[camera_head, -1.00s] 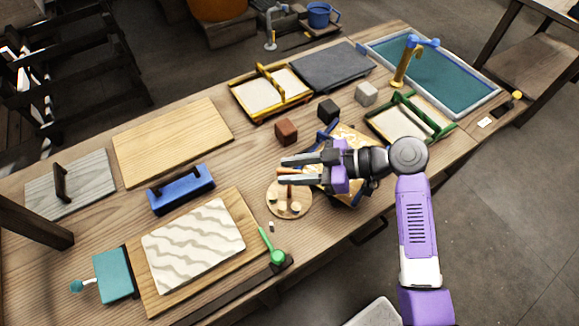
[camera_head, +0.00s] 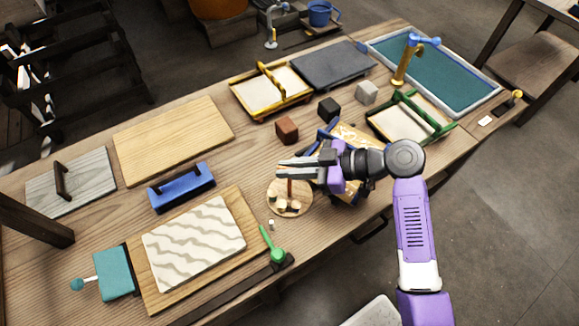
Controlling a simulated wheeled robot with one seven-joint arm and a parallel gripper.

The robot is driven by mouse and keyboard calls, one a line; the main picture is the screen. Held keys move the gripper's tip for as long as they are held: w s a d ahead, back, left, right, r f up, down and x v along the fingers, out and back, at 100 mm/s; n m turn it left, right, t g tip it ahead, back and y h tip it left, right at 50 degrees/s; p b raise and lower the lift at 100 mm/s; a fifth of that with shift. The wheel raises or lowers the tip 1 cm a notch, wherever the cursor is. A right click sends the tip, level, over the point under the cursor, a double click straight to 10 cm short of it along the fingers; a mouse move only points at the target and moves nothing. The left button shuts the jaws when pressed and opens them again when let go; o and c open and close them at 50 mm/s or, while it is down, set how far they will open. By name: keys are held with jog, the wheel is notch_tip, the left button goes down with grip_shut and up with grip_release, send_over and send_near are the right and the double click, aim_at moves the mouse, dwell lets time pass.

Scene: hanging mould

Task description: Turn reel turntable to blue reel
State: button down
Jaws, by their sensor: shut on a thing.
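The reel turntable (camera_head: 304,205) is a round light-wood disc near the table's front edge, with a brown upright post (camera_head: 290,187) and several small pale reels (camera_head: 282,204) on it. The reels' colours are too small to tell, so I cannot pick out the blue one. My gripper (camera_head: 282,169) reaches in from the right, above the disc, its fingers pointing left. It is shut at the top of the brown post, and the fingers hide the post's upper end.
A green-handled lever (camera_head: 275,252) and a board with a wavy white slab (camera_head: 195,243) stand to the left. A brown cube (camera_head: 287,130) is behind.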

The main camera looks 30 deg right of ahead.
jog(key=m+t+h, duration=0.2)
jog(key=shift+s+a+m, duration=0.1)
jog(key=shift+m, duration=0.2)
jog(key=m+t+h+p, duration=0.1)
jog(key=m+h, duration=0.1)
jog(key=h, duration=0.1)
jog(key=shift+r+m+t, duration=0.15)
jog(key=shift+m+t, duration=0.15)
jog(key=shift+m, duration=0.1)
jog(key=m+h+p, duration=0.2)
jog(key=h+p, duration=0.1)
jog(key=shift+r+m+t, duration=0.1)
jog(key=shift+m+t, duration=0.2)
jog(key=shift+m+h+p, duration=0.6)
jog(key=shift+h+p, duration=0.2)
jog(key=shift+p, duration=0.15)
jog(key=shift+f+m+h+p, duration=0.25)
jog(key=shift+m+h+p, duration=0.05)
jog(key=shift+p, duration=0.05)
jog(key=c, duration=1.5)
grip_release()
